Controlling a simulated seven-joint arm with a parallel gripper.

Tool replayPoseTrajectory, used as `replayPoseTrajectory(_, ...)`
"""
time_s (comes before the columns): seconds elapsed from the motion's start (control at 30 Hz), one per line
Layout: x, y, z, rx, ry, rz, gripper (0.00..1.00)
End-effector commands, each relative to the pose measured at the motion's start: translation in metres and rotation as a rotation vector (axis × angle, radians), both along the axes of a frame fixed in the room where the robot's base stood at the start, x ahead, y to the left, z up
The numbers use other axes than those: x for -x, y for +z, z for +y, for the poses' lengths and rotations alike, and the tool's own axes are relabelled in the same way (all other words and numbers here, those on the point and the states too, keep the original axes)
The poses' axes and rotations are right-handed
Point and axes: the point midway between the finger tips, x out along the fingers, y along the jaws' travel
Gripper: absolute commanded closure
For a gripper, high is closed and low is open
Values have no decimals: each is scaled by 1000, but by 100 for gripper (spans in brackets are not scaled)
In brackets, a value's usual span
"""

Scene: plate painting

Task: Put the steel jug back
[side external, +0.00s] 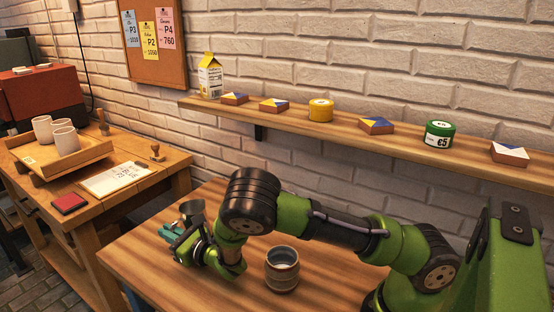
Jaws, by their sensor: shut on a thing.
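A round pot (282,268) stands on the table (140,258) right of my gripper. A wall shelf (340,115) behind holds a carton, tins and patterned boxes. On the left bench, a wooden tray (88,159) holds white cups, near a stamp and red pad.

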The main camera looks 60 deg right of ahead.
Motion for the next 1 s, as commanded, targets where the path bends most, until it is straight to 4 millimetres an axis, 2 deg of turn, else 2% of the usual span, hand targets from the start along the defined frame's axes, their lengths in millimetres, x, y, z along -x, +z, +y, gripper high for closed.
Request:
replayPoseTrajectory(0.17, 0, -1, 0, 2, 1, -1, 100)
replayPoseTrajectory(0.2, 0, -2, 0, 0, 0, 1, 86)
replayPoseTrajectory(0.33, 0, -1, 0, 0, 0, 1, 66)
replayPoseTrajectory(0.67, 0, 1, 0, 0, 0, 0, 65)
replayPoseTrajectory(0.77, 10, -1, 0, 0, 1, 4, 65)
replayPoseTrajectory(0.97, 49, 0, -1, 2, 3, 4, 65)
replayPoseTrajectory(1.0, 53, 6, -1, 1, 2, -2, 65)
